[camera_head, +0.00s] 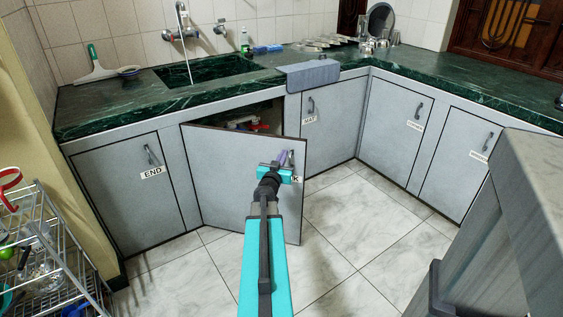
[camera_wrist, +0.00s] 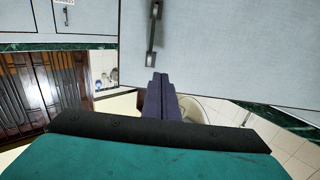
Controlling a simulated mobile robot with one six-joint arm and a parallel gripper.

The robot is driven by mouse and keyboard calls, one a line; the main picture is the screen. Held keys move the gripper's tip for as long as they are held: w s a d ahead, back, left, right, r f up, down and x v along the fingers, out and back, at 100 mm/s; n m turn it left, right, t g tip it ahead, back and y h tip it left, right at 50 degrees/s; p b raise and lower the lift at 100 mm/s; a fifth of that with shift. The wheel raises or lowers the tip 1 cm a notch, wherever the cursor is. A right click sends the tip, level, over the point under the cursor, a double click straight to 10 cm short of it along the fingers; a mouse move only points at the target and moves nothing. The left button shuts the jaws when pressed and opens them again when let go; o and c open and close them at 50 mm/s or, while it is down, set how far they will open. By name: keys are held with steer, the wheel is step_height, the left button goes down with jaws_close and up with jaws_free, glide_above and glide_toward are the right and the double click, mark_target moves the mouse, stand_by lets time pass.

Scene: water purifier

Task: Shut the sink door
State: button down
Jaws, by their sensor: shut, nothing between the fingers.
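The sink door (camera_head: 225,175) is a grey cabinet panel below the sink. It stands ajar, swung out from its left edge, and the dark cabinet inside shows above it. A label, partly hidden and ending in "K", is near its free right edge. My gripper (camera_head: 283,158) is in front of the door's upper right part, with purple fingers shut and empty. In the wrist view the shut fingers (camera_wrist: 158,78) point at the grey door panel (camera_wrist: 230,45), close to its dark handle (camera_wrist: 153,32). I cannot tell whether they touch the door.
The sink (camera_head: 210,70) has water running from its tap (camera_head: 182,34). Closed cabinets stand on both sides, including the END door (camera_head: 125,195). A wire rack (camera_head: 50,255) is at the lower left.

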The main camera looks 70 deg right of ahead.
mark_target(287, 147)
steer(key=shift+w+d, duration=0.15)
steer(key=shift+d, duration=0.6)
steer(key=shift+w+d, duration=0.1)
steer(key=shift+d, duration=0.6)
steer(key=shift+w+d, duration=0.1)
